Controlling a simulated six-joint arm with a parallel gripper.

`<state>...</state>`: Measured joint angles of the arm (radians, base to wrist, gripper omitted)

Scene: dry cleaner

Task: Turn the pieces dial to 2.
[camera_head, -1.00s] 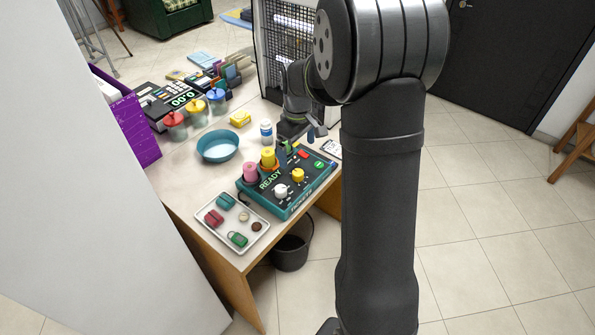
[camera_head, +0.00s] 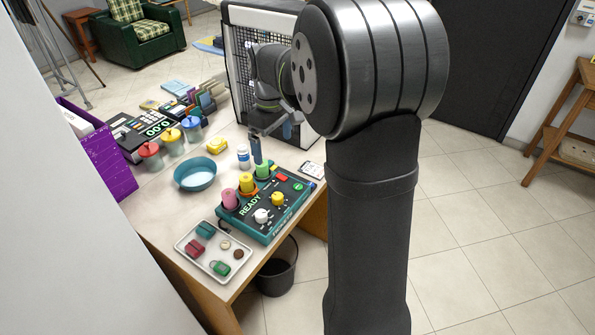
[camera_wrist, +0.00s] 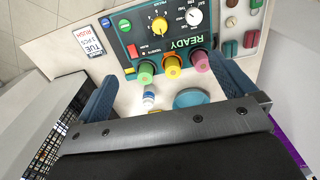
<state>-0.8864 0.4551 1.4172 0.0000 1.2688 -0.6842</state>
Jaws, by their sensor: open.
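The teal control panel (camera_head: 285,217) stands at the table's front right, with a lit READY display. It has a yellow dial (camera_head: 278,198) and a white dial (camera_head: 261,215). The wrist view shows the yellow dial (camera_wrist: 158,25) and the white dial (camera_wrist: 194,16) upside down, each with markings around it. The labels and pointer settings are too small to read surely. My gripper (camera_head: 272,138) is open and empty, above the panel's back edge and apart from both dials. In the wrist view its blue fingers (camera_wrist: 165,75) spread wide, with the panel beyond them.
Pink, yellow and green spools (camera_head: 246,183) stand along the panel's back edge. A red switch (camera_head: 281,178) and green button (camera_head: 298,186) are on the panel. A white bottle (camera_head: 243,157), blue bowl (camera_head: 195,174) and tray of small items (camera_head: 197,262) are nearby.

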